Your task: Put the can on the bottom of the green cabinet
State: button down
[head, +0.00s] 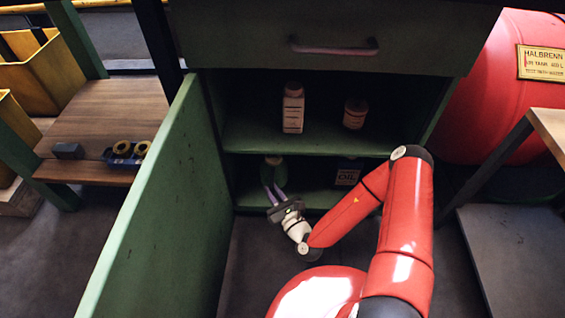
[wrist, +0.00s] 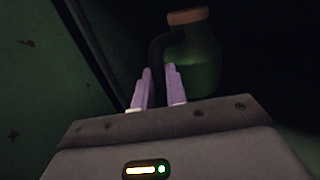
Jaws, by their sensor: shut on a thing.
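The can (wrist: 195,52) is green with a brown top and a dark curved handle or spout. In the wrist view the dark curved part runs down between the two pale purple fingers of my gripper (wrist: 160,88), which is shut on it. In the head view the can (head: 273,170) is just beyond my gripper (head: 274,196), at the left of the lower compartment of the green cabinet (head: 300,138). It looks roughly upright. I cannot tell whether its base touches the cabinet bottom.
The open cabinet door (head: 150,215) stands left of my arm. A dark container labelled like oil (head: 348,172) is at the right of the lower compartment. A white bottle (head: 293,108) and a small jar (head: 355,113) stand on the shelf above. A closed drawer (head: 335,45) is over them.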

aim_at(276, 157)
jog(key=w, duration=0.4)
jog(key=w+b, duration=0.1)
jog(key=w, duration=0.4)
jog(key=w+b, duration=0.1)
jog(key=w, duration=0.4)
jog(key=shift+w+d, duration=0.15)
jog(key=shift+d, duration=0.1)
notch_tip(276, 157, down, 3)
jog(key=shift+r+b, duration=0.2)
jog(key=shift+b, duration=0.15)
notch_tip(276, 157, down, 4)
jog(key=shift+f+b, duration=0.1)
jog(key=shift+b, duration=0.65)
jog(key=shift+f, duration=0.15)
jog(key=c, duration=1.9)
grip_release()
jog(key=shift+f, duration=0.1)
jog(key=o, duration=0.5)
